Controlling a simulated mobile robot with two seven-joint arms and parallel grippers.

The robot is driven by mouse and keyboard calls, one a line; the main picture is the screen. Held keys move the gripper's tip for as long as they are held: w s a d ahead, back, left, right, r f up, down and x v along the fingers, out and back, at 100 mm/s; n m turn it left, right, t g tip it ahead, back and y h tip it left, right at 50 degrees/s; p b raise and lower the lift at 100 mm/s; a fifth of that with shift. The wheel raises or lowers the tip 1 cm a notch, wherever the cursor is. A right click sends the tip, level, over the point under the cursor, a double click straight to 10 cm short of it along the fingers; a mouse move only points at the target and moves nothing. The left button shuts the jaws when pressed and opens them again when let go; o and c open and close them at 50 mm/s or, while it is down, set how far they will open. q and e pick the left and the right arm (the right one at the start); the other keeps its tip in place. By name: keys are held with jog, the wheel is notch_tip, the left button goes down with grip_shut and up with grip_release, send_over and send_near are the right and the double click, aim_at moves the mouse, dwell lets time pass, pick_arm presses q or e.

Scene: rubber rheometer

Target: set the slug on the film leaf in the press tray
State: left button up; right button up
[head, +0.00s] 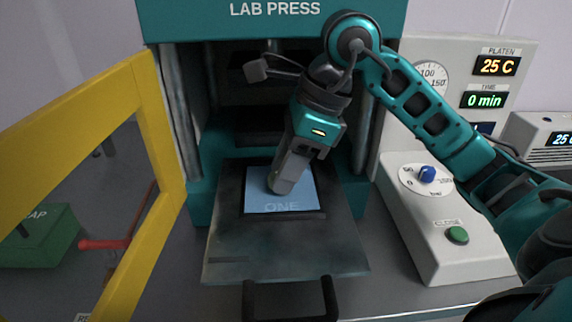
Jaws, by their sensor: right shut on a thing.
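The press tray (290,255) is a dark metal plate slid out in front of the lab press, with a dark handle at its front. The light blue film leaf (298,202), marked ONE, lies in the tray. My right gripper (277,187) reaches down over the leaf, its fingertips at or just above the leaf's middle. It is shut on the slug (271,183), of which only a small greenish bit shows at the fingertips; the fingers hide the rest. I cannot tell whether the slug touches the leaf. My left gripper is out of view.
The yellow-framed guard door (150,130) stands open at left. Behind it are a green bin (40,238) and a red-handled tool (103,244). A control box (440,220) with a blue knob and green button stands right of the tray. The press opening is behind the gripper.

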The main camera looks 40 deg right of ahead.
jog(key=o, duration=0.9)
jog(key=shift+o, duration=0.6)
jog(key=shift+r+p, duration=0.35)
jog(key=p+v, duration=0.1)
jog(key=v, duration=1)
jog(key=shift+s+d+r, duration=0.15)
jog(key=shift+r, duration=0.05)
